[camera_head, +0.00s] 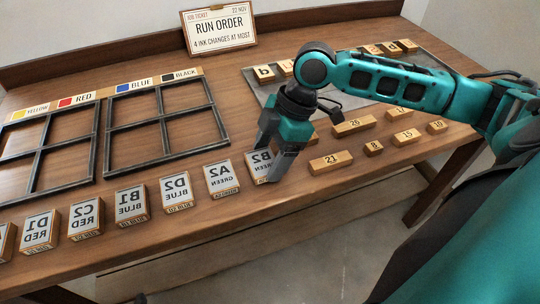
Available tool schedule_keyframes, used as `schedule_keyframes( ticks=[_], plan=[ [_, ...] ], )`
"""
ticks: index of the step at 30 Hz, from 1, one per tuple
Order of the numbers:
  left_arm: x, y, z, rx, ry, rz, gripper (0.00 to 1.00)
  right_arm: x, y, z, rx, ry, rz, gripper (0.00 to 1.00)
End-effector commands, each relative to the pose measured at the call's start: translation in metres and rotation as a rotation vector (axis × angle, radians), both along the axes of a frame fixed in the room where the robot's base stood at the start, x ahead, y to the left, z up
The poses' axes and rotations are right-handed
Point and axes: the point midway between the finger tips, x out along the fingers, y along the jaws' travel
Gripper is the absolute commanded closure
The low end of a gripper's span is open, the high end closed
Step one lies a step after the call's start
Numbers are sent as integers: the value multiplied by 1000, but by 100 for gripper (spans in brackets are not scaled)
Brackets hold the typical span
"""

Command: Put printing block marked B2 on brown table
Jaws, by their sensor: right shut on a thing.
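The printing block marked B2 (261,160) stands near the front edge of the brown table (320,207), at the right end of a row of blocks. Its face reads B2 GREEN in mirrored letters. My right gripper (271,168) comes down from above and is shut on the B2 block, hiding part of its right side. Whether the block touches the table or is slightly lifted is hard to tell. My left gripper is not in view.
Block A2 (221,178) stands close to the left of B2, with D2 (176,192) and several more further left. Two black frames (103,135) lie behind. Numbered wooden pieces (331,162) lie to the right. A RUN ORDER sign (218,32) stands at the back.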

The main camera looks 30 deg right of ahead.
Motion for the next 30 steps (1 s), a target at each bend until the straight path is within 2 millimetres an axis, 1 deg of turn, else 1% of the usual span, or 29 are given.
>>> schedule_keyframes(
  ticks=[1,4,11,12,18,20,27,30],
  plan=[
    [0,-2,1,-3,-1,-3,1,0,0,-4,0,0,1,59],
    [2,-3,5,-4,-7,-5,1,0,0,-3,0,-2,0,59],
    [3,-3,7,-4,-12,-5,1,0,0,-5,1,-1,0,59],
    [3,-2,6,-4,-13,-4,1,0,0,-6,0,-2,0,24],
    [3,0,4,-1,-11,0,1,0,0,-6,0,-2,0,5],
    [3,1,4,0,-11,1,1,0,0,-6,0,-2,0,1],
    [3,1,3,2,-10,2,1,1,0,-5,0,-2,0,1],
    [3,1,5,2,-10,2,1,0,-2,3,-2,-2,-1,1]
  ],
)
